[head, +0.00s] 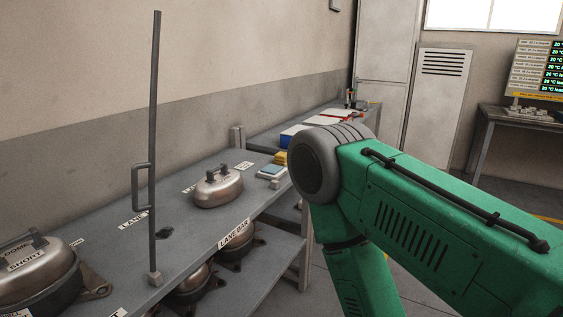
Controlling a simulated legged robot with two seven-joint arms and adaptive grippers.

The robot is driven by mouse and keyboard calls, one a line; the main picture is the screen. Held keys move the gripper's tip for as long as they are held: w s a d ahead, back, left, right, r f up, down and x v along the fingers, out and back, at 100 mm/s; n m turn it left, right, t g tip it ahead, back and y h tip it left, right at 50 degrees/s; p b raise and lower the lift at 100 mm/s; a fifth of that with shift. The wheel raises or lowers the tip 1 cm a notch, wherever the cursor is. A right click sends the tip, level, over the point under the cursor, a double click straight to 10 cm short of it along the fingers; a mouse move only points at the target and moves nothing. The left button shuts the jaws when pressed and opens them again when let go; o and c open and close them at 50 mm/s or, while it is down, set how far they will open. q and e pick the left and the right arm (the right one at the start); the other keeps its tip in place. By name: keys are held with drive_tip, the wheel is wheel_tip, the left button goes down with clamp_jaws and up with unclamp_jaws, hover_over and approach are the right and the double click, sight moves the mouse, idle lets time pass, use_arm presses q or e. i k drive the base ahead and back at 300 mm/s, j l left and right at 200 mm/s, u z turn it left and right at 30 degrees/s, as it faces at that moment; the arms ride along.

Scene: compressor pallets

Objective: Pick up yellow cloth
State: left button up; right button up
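A small yellow item (281,158), likely the yellow cloth, lies at the far end of the near grey bench. It is too small to make out folds or texture. A pale blue and white item (271,171) lies just in front of it. A green arm of mine with a grey joint comes in from the right, and its joint stands just right of the yellow item in the picture. Neither of my grippers shows.
The grey bench (190,232) carries a metal dome with a handle (218,190), a larger dome (35,268) and a tall upright rod (154,120). Compressor-like bodies (240,250) sit on the shelf below. A second table with a blue box (291,137) stands behind.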

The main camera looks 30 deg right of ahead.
sight(280, 157)
drive_tip(key=u, duration=0.2)
drive_tip(key=i+l+u, duration=0.15)
drive_tip(key=l+u, duration=0.75)
drive_tip(key=i+l, duration=0.05)
drive_tip(key=l, duration=0.05)
